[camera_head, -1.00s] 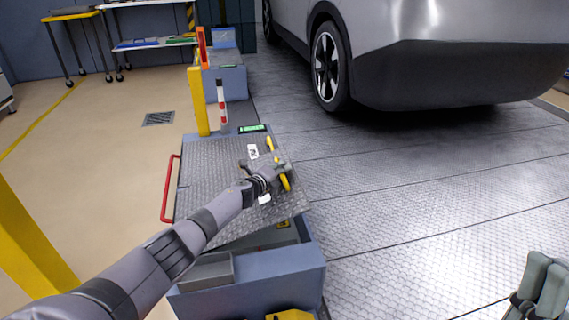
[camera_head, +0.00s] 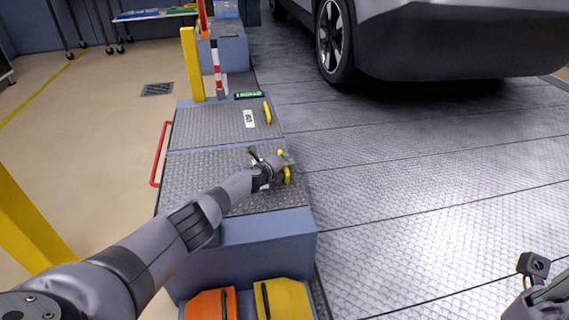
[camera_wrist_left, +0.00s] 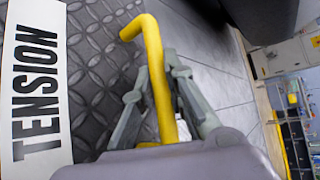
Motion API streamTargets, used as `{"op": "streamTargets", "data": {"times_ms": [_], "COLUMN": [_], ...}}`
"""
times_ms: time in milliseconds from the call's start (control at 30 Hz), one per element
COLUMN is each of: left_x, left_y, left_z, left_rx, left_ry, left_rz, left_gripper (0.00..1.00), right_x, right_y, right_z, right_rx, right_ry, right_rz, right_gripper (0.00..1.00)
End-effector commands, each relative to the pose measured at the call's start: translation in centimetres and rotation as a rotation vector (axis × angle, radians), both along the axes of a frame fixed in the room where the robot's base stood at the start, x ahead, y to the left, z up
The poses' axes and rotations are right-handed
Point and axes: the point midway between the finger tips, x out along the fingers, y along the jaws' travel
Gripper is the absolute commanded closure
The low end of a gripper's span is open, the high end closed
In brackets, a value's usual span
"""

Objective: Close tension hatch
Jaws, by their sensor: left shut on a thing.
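The tension hatch (camera_head: 190,187) is a grey diamond-plate lid on the near part of the blue-grey box. It lies flat, about level with the plate behind it, and no opening shows under its front edge. My left gripper (camera_head: 284,170) is shut on the yellow handle (camera_head: 287,177) at the lid's right side. In the left wrist view the yellow handle (camera_wrist_left: 156,75) stands between the two fingers, beside the white TENSION label (camera_wrist_left: 36,90). My right arm's end (camera_head: 540,295) shows only in part at the bottom right corner; its fingers cannot be made out.
A second plate (camera_head: 205,124) with its own yellow handle (camera_head: 267,112) lies just behind. A red rail (camera_head: 160,155) runs along the left side. Orange (camera_head: 211,304) and yellow (camera_head: 283,300) items sit at the box's front. A car (camera_head: 440,40) stands at the back right. The floor plates (camera_head: 420,190) are clear.

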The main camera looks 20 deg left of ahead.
Motion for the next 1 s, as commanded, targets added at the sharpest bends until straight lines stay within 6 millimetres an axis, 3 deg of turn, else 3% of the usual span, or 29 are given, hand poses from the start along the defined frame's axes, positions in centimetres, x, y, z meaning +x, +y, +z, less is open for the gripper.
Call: {"op": "streamTargets", "data": {"times_ms": [33, 400, 433, 733, 1000], "left_x": [-0.44, -0.46, -0.46, -0.38, -0.25], "left_y": [0.82, 0.83, 0.84, 0.71, 0.42], "left_z": [-0.94, -1.0, -0.99, -0.85, -0.63], "left_rx": [0.003, 0.005, 0.005, 0.005, 0.004], "left_ry": [0.012, 0.013, 0.013, 0.01, 0.008], "left_rz": [0.017, 0.018, 0.018, 0.014, 0.008], "left_gripper": [1.0, 1.0, 0.87, 0.67, 0.67], "right_x": [-0.01, 0.0, 0.01, 0.02, 0.02], "right_y": [0.01, 0.02, 0.03, 0.04, 0.03], "right_z": [-0.07, 0.01, 0.01, 0.0, 0.01], "right_rx": [0.0, -0.001, -0.001, -0.001, 0.0], "right_ry": [-0.003, -0.004, -0.004, -0.003, -0.003], "right_rz": [0.0, -0.001, -0.001, 0.0, 0.0], "right_gripper": [1.0, 1.0, 1.0, 1.0, 1.0]}}
